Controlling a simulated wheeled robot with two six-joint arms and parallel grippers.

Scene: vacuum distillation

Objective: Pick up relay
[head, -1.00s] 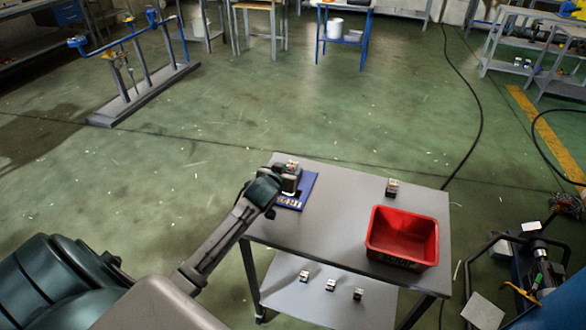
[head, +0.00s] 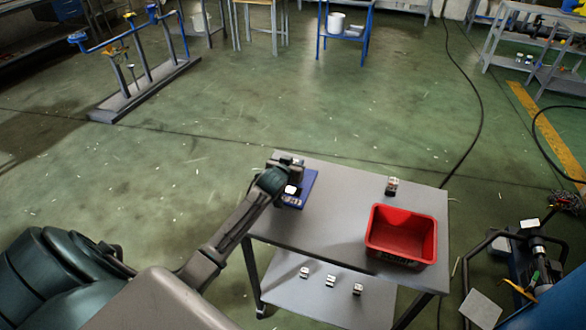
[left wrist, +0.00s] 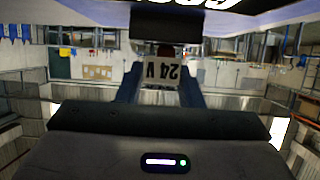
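A relay with a white label reading "24 V" upside down shows in the left wrist view (left wrist: 161,74), between my left gripper's two fingers (left wrist: 160,88). No clear gap shows on either side of it, but whether the fingers press on it I cannot tell. In the head view my left gripper (head: 292,171) is over the blue plate (head: 306,189) at the table's far left corner and hides most of the relay there. Another small relay (head: 391,186) stands upright at the table's far right, clear of the gripper. My right gripper is out of view.
A red bin (head: 401,238) stands at the right of the grey table (head: 335,205). Several small relays, one of them here (head: 331,281), sit on the lower shelf (head: 290,293). The middle of the tabletop is clear. A black cable (head: 476,130) lies on the floor.

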